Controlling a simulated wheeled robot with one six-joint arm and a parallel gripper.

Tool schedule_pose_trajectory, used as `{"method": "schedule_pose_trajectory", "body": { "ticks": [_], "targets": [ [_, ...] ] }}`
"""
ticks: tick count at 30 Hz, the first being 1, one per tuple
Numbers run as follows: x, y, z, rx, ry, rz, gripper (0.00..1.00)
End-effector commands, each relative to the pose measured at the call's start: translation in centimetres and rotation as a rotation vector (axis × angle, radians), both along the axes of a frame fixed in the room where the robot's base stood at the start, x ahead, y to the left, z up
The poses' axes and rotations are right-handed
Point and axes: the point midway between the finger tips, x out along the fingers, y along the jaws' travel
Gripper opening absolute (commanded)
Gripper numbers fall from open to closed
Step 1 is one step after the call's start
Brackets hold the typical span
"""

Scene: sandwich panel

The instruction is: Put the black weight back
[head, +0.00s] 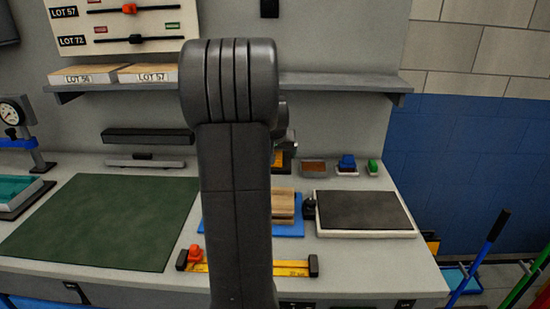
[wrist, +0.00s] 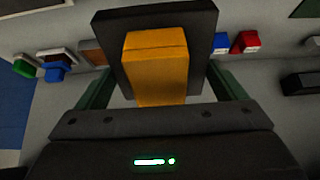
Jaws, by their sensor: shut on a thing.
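In the wrist view, a black weight with a square dark plate (wrist: 108,28) and a yellow-orange block on it (wrist: 155,65) lies between the green fingers of my gripper (wrist: 160,72). My gripper is shut on the weight. The exact contact between fingers and weight is hard to make out. In the head view, a small black and orange part of the weight (head: 279,159) shows just right of my arm, near the back of the bench. My arm hides most of the weight and my gripper there. Whether the weight touches the bench is unclear.
Brown (head: 313,168), blue (head: 347,164) and green (head: 373,167) small items line the bench's back. A white-edged dark plate (head: 365,233) lies at right, beside wooden pieces (head: 283,203) on a blue base. The green mat (head: 100,220) is clear. A shelf (head: 340,84) hangs above.

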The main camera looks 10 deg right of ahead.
Motion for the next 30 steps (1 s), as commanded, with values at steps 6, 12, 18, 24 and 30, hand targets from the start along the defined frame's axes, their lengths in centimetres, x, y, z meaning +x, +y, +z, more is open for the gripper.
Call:
{"method": "schedule_pose_trajectory", "body": {
  "ticks": [6,12,18,24,30],
  "targets": [
    [4.1,-0.8,0.5,-0.001,-0.007,0.000,0.20],
    [7.5,-1.5,0.5,-0.001,-0.007,0.000,0.20],
    [10.6,-2.1,0.5,-0.001,-0.007,0.000,0.20],
    [12.6,-2.6,-0.9,-0.001,-0.002,0.001,0.20],
    [13.7,-2.8,-4.6,0.000,-0.002,0.000,0.20]
  ]
}}
